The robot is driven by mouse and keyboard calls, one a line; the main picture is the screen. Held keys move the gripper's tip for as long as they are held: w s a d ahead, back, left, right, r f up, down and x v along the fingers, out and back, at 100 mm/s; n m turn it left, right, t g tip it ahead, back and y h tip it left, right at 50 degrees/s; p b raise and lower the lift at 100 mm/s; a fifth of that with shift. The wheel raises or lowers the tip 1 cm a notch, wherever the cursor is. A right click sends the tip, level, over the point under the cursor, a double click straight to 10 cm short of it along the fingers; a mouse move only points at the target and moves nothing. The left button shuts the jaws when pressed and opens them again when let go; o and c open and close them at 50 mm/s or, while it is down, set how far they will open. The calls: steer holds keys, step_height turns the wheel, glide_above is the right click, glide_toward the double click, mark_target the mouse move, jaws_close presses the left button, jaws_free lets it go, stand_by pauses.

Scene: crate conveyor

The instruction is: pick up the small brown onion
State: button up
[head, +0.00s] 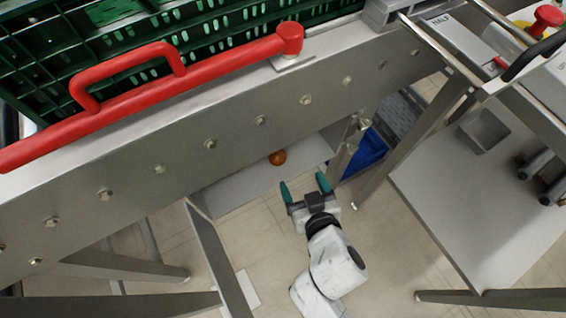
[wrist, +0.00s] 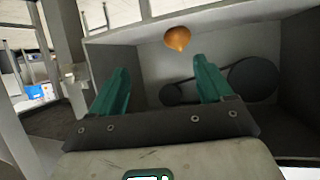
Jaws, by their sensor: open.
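The small brown onion (head: 277,157) is under the conveyor's side beam in the head view, on or just over a pale grey surface. In the wrist view the onion (wrist: 177,38) shows beyond my fingertips, nearer the right finger. My gripper (head: 305,184) is open and empty, with two green fingers apart. It is to the lower right of the onion in the head view. The fingers also show in the wrist view (wrist: 160,75). What the onion rests on is not clear.
The conveyor's metal side beam (head: 210,135) with a red handle bar (head: 150,95) runs above the onion. A green crate (head: 210,45) lies on the conveyor. A metal leg (head: 345,150) and blue bin (head: 365,155) stand right of my gripper. Dark pulleys (wrist: 252,80) show behind the fingers.

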mark_target(279, 160)
steer(key=shift+n+y, duration=0.3)
steer(key=shift+y, duration=0.3)
steer(key=w+a, duration=0.1)
steer(key=w+a+f, duration=0.1)
steer(key=w+a+f+b, duration=0.1)
steer(key=a, duration=0.1)
steer(key=shift+w, duration=0.25)
steer(key=shift+b+x, duration=0.5)
steer(key=shift+x, duration=2.55)
steer(key=c, duration=1.1)
steer(key=shift+r, duration=0.15)
